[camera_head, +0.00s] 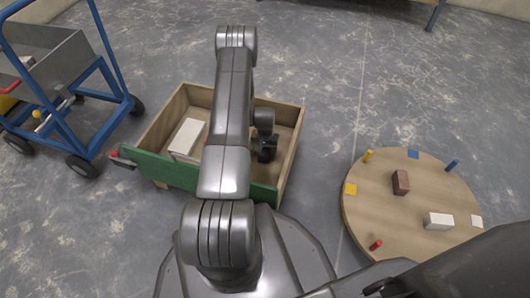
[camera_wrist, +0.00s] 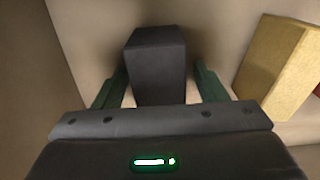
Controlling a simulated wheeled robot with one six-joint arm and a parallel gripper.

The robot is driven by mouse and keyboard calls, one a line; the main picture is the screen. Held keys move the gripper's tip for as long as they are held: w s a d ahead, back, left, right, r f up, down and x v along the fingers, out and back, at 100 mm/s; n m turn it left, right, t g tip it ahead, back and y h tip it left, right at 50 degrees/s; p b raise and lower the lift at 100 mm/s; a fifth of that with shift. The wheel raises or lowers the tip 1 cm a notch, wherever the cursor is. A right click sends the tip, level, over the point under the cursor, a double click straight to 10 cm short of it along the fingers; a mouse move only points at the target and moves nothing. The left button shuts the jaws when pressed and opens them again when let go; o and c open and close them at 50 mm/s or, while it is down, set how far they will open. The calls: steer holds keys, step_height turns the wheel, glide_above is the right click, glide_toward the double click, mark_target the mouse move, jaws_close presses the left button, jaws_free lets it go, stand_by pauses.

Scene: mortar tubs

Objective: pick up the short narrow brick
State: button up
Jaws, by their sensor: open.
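A dark grey brick (camera_wrist: 158,62) stands between the two green fingers of my gripper (camera_wrist: 160,84) in the wrist view. The gripper is open, with a finger on either side of the brick and small gaps showing. In the head view my gripper (camera_head: 267,154) is down inside a wooden box (camera_head: 284,112) with a green front; the dark brick cannot be told apart from it there. A pale long block (camera_head: 187,139) lies at the left in the box. A yellowish block (camera_wrist: 275,66) shows to the right of the brick in the wrist view.
A round wooden board (camera_head: 375,222) at the right holds a brown brick (camera_head: 401,182), a white brick (camera_head: 438,221) and several small coloured pegs and squares. A blue-framed cart (camera_head: 70,125) stands at the left. Box walls surround my gripper. The floor beyond the box is clear.

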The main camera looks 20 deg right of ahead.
steer(key=shift+c, duration=0.4)
steer(key=c, duration=1.3)
